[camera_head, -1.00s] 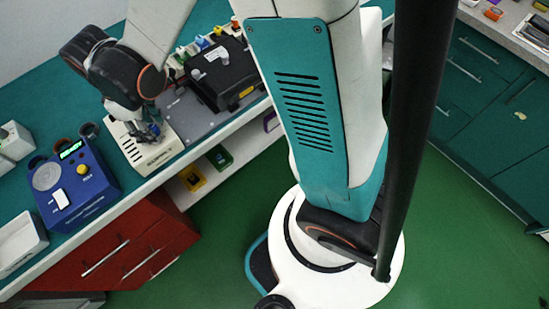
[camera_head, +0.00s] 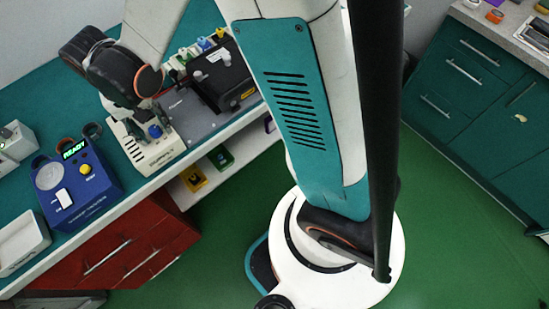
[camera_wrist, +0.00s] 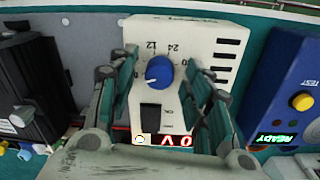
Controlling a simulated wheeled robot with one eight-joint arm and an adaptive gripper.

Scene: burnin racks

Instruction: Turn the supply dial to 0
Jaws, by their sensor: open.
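The supply (camera_head: 150,155) is a cream-white box on the bench in the head view, also seen in the wrist view (camera_wrist: 205,40). Its blue dial (camera_wrist: 159,71) sits on its face, with 12 and 24 printed above it and a pale mark low on its left side. A red display on the supply (camera_wrist: 168,140) appears to read 0 V, seen inverted. My gripper (camera_wrist: 160,66) is open, its fingers on either side of the dial in the picture and apart from it.
A blue tester (camera_head: 75,185) with a yellow button and a lit green READY display stands left of the supply in the head view. A black case (camera_head: 222,85) stands to its right on a grey plate. A white tray (camera_head: 20,240) is at the far left.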

